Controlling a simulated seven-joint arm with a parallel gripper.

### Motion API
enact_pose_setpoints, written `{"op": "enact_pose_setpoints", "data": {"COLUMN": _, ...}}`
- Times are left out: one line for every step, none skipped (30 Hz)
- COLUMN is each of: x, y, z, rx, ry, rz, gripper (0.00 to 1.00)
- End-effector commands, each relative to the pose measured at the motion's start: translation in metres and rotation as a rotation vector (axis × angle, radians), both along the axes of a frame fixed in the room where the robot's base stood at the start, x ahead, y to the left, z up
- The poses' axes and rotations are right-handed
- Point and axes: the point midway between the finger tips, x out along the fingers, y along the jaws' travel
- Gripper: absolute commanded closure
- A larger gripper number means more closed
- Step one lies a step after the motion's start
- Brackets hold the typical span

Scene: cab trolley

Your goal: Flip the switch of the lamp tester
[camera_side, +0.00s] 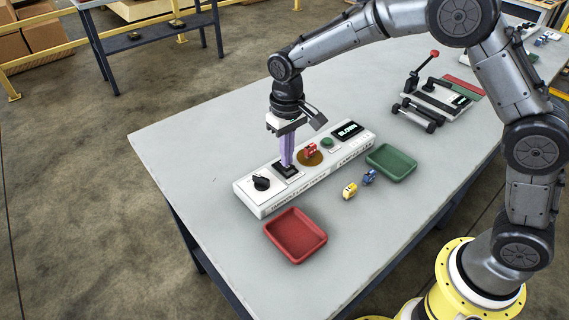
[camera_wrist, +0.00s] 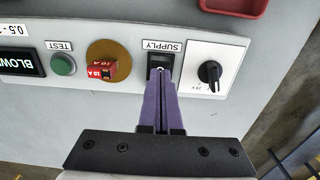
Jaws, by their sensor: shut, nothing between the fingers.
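The lamp tester (camera_side: 291,203) is a long white box on the grey table, with a display that reads "BLOWN" (camera_side: 347,131). Its black switch (camera_wrist: 157,60), labelled SUPPLY, sits between a round black knob (camera_wrist: 210,72) and a brass disc (camera_wrist: 97,51). My gripper (camera_side: 287,165) points down at the switch with its purple fingers shut and nothing between them. In the wrist view the fingertips (camera_wrist: 161,72) overlap the lower part of the switch. They are at or just above it; contact cannot be told, and the switch's position is partly hidden.
A red 10 A block (camera_wrist: 101,71) sits on the disc beside a green TEST button (camera_wrist: 63,64). A red tray (camera_side: 296,236) and a green tray (camera_side: 391,162) stand in front, with yellow (camera_side: 350,191) and blue (camera_side: 369,177) blocks between. The table's left part is clear.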

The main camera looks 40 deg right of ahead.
Motion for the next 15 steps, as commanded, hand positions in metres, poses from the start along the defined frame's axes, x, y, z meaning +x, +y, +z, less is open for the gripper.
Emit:
{"op": "enact_pose_setpoints", "data": {"x": -0.0002, "y": 0.0000, "z": -0.0011, "rx": 0.000, "ry": 0.001, "rz": 0.000, "gripper": 1.00}}
{"op": "enact_pose_setpoints", "data": {"x": -0.0002, "y": 0.0000, "z": -0.0015, "rx": 0.000, "ry": 0.001, "rz": 0.000, "gripper": 1.00}}
{"op": "enact_pose_setpoints", "data": {"x": -0.0002, "y": 0.0000, "z": -0.0021, "rx": 0.000, "ry": 0.001, "rz": 0.000, "gripper": 1.00}}
{"op": "enact_pose_setpoints", "data": {"x": -0.0001, "y": 0.0000, "z": -0.0025, "rx": 0.000, "ry": 0.001, "rz": 0.000, "gripper": 1.00}}
{"op": "enact_pose_setpoints", "data": {"x": -0.0001, "y": 0.0000, "z": -0.0029, "rx": 0.000, "ry": 0.000, "rz": 0.000, "gripper": 1.00}}
{"op": "enact_pose_setpoints", "data": {"x": -0.0001, "y": 0.0000, "z": -0.0034, "rx": 0.000, "ry": 0.000, "rz": 0.000, "gripper": 1.00}}
{"op": "enact_pose_setpoints", "data": {"x": -0.0002, "y": 0.0000, "z": -0.0038, "rx": 0.000, "ry": 0.000, "rz": 0.000, "gripper": 1.00}}
{"op": "enact_pose_setpoints", "data": {"x": -0.0002, "y": 0.0000, "z": -0.0043, "rx": 0.000, "ry": 0.000, "rz": 0.000, "gripper": 1.00}}
{"op": "enact_pose_setpoints", "data": {"x": -0.0002, "y": 0.0000, "z": -0.0048, "rx": 0.000, "ry": 0.001, "rz": 0.000, "gripper": 1.00}}
{"op": "enact_pose_setpoints", "data": {"x": -0.0002, "y": 0.0000, "z": -0.0052, "rx": 0.000, "ry": 0.000, "rz": 0.000, "gripper": 1.00}}
{"op": "enact_pose_setpoints", "data": {"x": -0.0002, "y": -0.0001, "z": -0.0056, "rx": 0.000, "ry": 0.001, "rz": 0.000, "gripper": 1.00}}
{"op": "enact_pose_setpoints", "data": {"x": -0.0002, "y": -0.0001, "z": -0.0062, "rx": 0.000, "ry": 0.001, "rz": 0.000, "gripper": 1.00}}
{"op": "enact_pose_setpoints", "data": {"x": -0.0003, "y": -0.0001, "z": -0.0066, "rx": 0.000, "ry": 0.001, "rz": 0.000, "gripper": 1.00}}
{"op": "enact_pose_setpoints", "data": {"x": -0.0003, "y": -0.0001, "z": -0.0071, "rx": 0.000, "ry": 0.001, "rz": 0.000, "gripper": 1.00}}
{"op": "enact_pose_setpoints", "data": {"x": -0.0004, "y": -0.0001, "z": -0.0077, "rx": 0.000, "ry": 0.001, "rz": 0.000, "gripper": 1.00}}
